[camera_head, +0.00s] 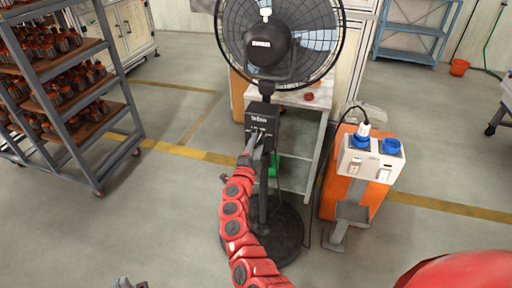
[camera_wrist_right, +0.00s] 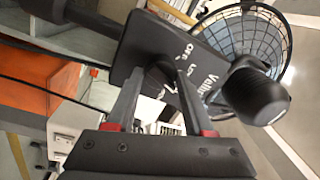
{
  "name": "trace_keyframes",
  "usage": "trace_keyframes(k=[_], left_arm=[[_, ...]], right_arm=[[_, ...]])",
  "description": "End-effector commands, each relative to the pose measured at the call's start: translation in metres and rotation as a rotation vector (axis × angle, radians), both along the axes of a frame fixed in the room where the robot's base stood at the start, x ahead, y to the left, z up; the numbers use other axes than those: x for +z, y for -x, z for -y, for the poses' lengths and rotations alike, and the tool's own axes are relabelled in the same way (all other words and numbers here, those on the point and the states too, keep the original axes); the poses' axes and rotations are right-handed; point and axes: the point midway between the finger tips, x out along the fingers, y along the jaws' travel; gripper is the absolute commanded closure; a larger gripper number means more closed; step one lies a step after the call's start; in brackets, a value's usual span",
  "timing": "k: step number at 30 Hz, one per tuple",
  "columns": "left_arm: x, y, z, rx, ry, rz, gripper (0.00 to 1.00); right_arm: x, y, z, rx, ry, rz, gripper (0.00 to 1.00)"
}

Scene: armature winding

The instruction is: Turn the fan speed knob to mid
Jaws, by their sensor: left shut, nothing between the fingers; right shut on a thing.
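A black pedestal fan (camera_head: 268,42) stands in the middle of the head view. Its control box (camera_head: 262,118) is on the pole below the fan head. My right gripper (camera_head: 258,140) reaches up to the front of this box. In the right wrist view its two fingertips (camera_wrist_right: 157,78) are at the box face (camera_wrist_right: 165,35), shut on the fan speed knob, which the fingers mostly hide. White lettering shows on the box, beside the fingers. The knob's exact setting cannot be read. Only a grey tip of my left gripper (camera_head: 124,283) shows at the bottom edge, away from the fan.
An orange stand with a white socket box (camera_head: 370,160) and blue plugs is right of the fan. A shelf rack (camera_head: 75,90) with several armatures stands at the left. A small workbench (camera_head: 300,150) is behind the fan. The floor between rack and fan is clear.

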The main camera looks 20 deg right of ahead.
Motion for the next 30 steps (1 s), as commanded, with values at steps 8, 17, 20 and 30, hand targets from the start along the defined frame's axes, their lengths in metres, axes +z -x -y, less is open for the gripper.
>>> trace_keyframes(k=[8, 17, 20, 30], left_arm=[[0.0, 0.0, 0.0, 0.0, 0.0, 0.0, 1.0], [0.0, 0.0, 0.0, 0.0, 0.0, 0.0, 1.0], [0.0, 0.0, 0.0, 0.0, 0.0, 0.0, 1.0], [0.001, 0.0, 0.0, 0.0, 0.0, 0.0, 1.0]], right_arm=[[0.0, 0.0, 0.001, -0.002, 0.0, 0.0, 1.0], [0.0, 0.0, 0.001, -0.001, 0.0, 0.0, 0.18], [0.0, 0.0, 0.0, -0.001, 0.0, 0.0, 0.18], [-0.004, 0.017, -0.013, 0.002, -0.003, -0.003, 0.18]])
